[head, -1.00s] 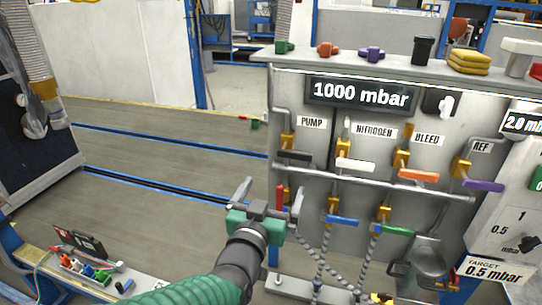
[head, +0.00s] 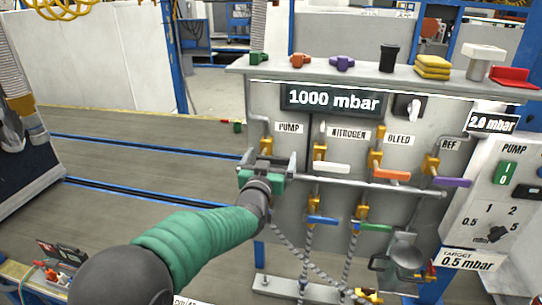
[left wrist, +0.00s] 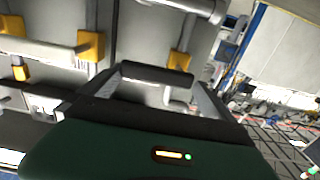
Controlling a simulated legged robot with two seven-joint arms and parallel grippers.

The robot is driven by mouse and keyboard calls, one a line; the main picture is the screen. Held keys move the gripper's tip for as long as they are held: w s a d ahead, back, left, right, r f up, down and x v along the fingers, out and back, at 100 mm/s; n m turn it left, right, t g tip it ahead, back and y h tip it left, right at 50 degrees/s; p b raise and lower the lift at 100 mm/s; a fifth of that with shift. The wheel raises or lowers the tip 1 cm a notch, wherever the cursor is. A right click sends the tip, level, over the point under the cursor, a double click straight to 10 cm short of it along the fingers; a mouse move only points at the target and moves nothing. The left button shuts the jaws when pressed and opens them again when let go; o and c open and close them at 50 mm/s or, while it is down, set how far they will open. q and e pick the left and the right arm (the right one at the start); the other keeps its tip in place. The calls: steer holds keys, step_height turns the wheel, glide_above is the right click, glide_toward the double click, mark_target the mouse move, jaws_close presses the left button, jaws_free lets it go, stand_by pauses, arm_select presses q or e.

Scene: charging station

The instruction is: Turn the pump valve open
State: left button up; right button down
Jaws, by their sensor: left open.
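The pump valve has a brass body (head: 266,145) below the PUMP label (head: 289,128) at the panel's left; its black handle is mostly hidden by my gripper in the head view. In the left wrist view the black handle (left wrist: 157,74) lies crosswise between my finger ends, beside the brass body (left wrist: 180,55). My left gripper (head: 267,162) is open in front of the handle, with one finger on each side; it also shows in the left wrist view (left wrist: 158,84). I cannot tell whether the fingers touch the handle. My right gripper is not in view.
The nitrogen valve's white handle (head: 331,168) is close on the right, then the orange bleed handle (head: 391,174) and purple REF handle (head: 452,182). A horizontal pipe (head: 345,186) runs below. The display (head: 333,99) reads 1000 mbar. Open floor lies left of the panel.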

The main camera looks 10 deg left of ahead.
arm_select(q)
steer(key=shift+w+d+f, duration=0.3)
steer(key=shift+w+d, duration=0.25)
steer(key=shift+d, duration=0.05)
steer(key=shift+w, duration=0.1)
steer(key=shift+c, duration=0.6)
steer(key=shift+a, duration=0.4)
steer(key=c, duration=0.5)
steer(key=shift+a, duration=0.1)
steer(key=shift+c, duration=1.1)
steer(key=shift+d, duration=0.25)
steer(key=c, duration=1)
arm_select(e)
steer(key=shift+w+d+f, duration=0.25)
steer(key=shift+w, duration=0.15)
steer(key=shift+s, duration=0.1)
